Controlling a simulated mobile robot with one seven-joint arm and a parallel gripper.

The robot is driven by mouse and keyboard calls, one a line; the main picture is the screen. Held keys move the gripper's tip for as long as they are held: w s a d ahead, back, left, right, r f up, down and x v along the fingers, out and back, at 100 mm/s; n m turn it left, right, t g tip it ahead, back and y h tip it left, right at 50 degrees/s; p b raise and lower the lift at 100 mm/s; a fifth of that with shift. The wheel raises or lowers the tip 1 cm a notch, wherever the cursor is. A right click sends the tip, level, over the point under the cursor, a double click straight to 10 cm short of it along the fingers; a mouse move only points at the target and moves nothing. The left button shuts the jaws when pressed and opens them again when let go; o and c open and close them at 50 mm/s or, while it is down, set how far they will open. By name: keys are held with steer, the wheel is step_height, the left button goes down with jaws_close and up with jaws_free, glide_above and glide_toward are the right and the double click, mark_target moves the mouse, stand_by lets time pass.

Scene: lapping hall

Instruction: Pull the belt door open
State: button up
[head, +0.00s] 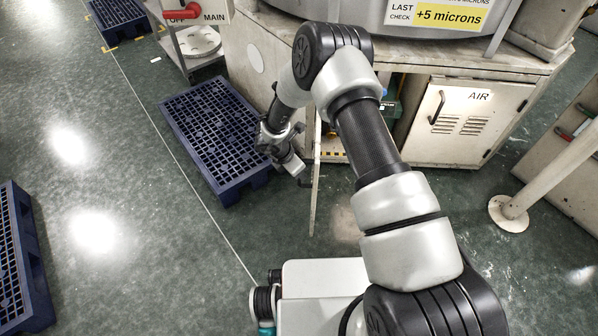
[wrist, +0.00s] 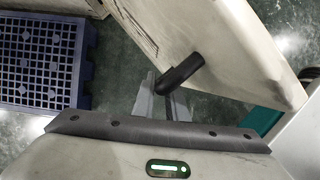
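The belt door (head: 316,190) is swung well out from the cabinet and shows nearly edge-on in the head view. In the wrist view its pale panel (wrist: 215,45) fills the upper right, with a dark bar handle (wrist: 182,73) standing out from it. My gripper (head: 298,168) is at the handle, on the left side of the door. In the wrist view the fingers (wrist: 163,98) reach to the lower end of the handle, which overlaps the fingertips. Whether they are clamped on it is unclear.
A blue pallet (head: 212,135) lies on the floor left of the door. The AIR door (head: 465,120) on the cabinet's right is shut. A green thing (head: 388,112) shows inside the open bay. A pale post (head: 510,212) stands at the right. The left aisle floor has free room.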

steer(key=o, duration=0.4)
steer(key=shift+w+d, duration=0.1)
steer(key=shift+w, duration=0.05)
steer(key=shift+o, duration=0.2)
steer(key=shift+r, duration=0.1)
steer(key=p+v, duration=0.4)
steer(key=v, duration=1.3)
steer(key=shift+r, duration=0.15)
